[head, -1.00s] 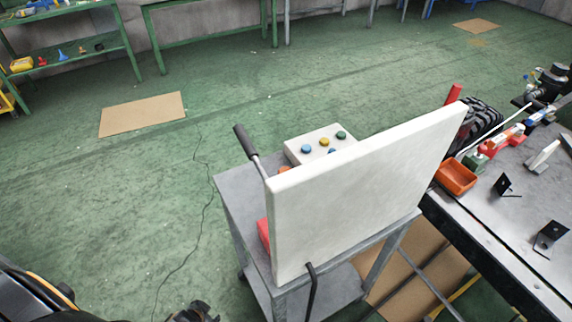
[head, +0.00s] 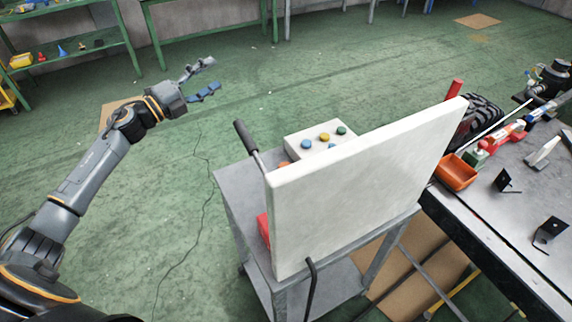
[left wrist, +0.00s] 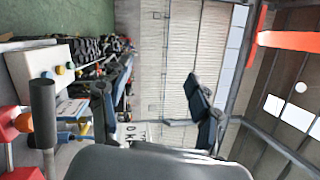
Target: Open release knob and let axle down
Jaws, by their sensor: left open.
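My left gripper (head: 213,75) is open and empty, over the floor left of and beyond a grey cart. Its two fingers also show apart in the left wrist view (left wrist: 155,112). A lever with a black grip (head: 245,138) rises behind a pale upright panel (head: 365,185) on the cart. The grip also shows in the left wrist view (left wrist: 43,105). A red part (head: 262,232) peeks out at the panel's left edge, and red parts (left wrist: 10,125) show beside the lever in the wrist view. I cannot tell which is the release knob. The panel hides any axle. My right gripper is not in view.
A pale button box (head: 305,143) with blue, yellow and green buttons stands behind the panel. A workbench (head: 510,225) at right bears an orange bin (head: 456,173) and black brackets. Green shelving (head: 100,60) stands far left. The floor left of the cart (head: 237,205) is clear.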

